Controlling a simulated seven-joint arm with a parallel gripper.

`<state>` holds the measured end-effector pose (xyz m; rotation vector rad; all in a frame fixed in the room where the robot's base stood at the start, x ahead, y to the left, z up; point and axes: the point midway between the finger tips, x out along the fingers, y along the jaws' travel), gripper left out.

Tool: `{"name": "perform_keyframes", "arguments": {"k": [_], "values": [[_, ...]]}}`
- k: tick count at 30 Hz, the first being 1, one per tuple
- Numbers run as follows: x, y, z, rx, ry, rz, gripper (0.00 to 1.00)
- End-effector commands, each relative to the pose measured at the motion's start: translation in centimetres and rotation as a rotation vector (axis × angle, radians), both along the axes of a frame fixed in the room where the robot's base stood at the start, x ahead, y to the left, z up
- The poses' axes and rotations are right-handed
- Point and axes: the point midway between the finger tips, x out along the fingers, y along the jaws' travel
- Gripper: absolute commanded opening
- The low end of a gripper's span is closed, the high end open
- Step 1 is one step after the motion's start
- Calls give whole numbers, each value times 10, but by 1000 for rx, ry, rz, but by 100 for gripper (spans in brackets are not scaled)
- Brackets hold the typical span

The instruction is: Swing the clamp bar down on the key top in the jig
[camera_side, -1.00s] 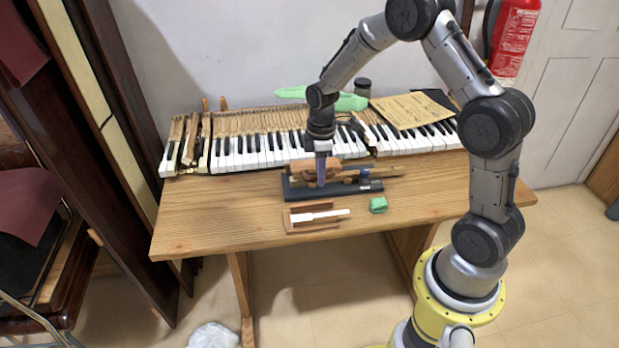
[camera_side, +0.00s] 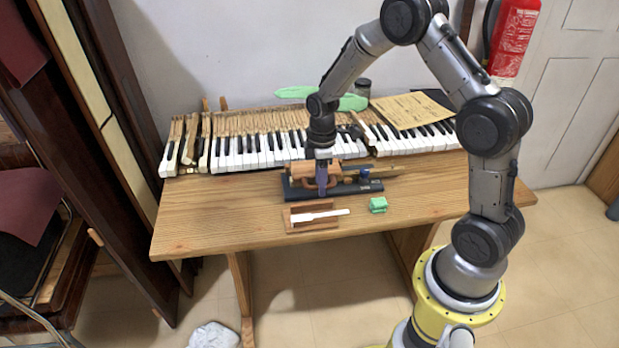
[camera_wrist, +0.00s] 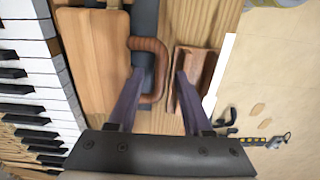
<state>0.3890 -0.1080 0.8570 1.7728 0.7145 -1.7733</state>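The jig (camera_side: 350,188) is a dark base on the table, in front of the piano keys. A light wooden block or bar lies on it, with a curved brown handle (camera_wrist: 160,62) that also shows at the jig's left part in the side view. I cannot tell for sure which part is the clamp bar. My gripper (camera_side: 322,192) is low over the jig's left half. In the wrist view its two fingers (camera_wrist: 160,72) are apart, with the handle's outer side between them. No firm grip shows. The key top in the jig cannot be made out.
A small wooden tray (camera_side: 300,228) holding a white strip (camera_side: 328,215) lies in front of the jig. The piano keyboard (camera_side: 260,150) runs behind. The table's front left is clear.

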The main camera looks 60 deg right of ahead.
Motion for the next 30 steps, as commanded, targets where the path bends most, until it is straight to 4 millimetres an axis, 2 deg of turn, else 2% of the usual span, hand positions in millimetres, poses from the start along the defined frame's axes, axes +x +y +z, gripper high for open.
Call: {"name": "perform_keyframes", "arguments": {"k": [14,30], "values": [[0,0,2,0,-1,1,50],[1,0,40,-1,-3,1,50]]}}
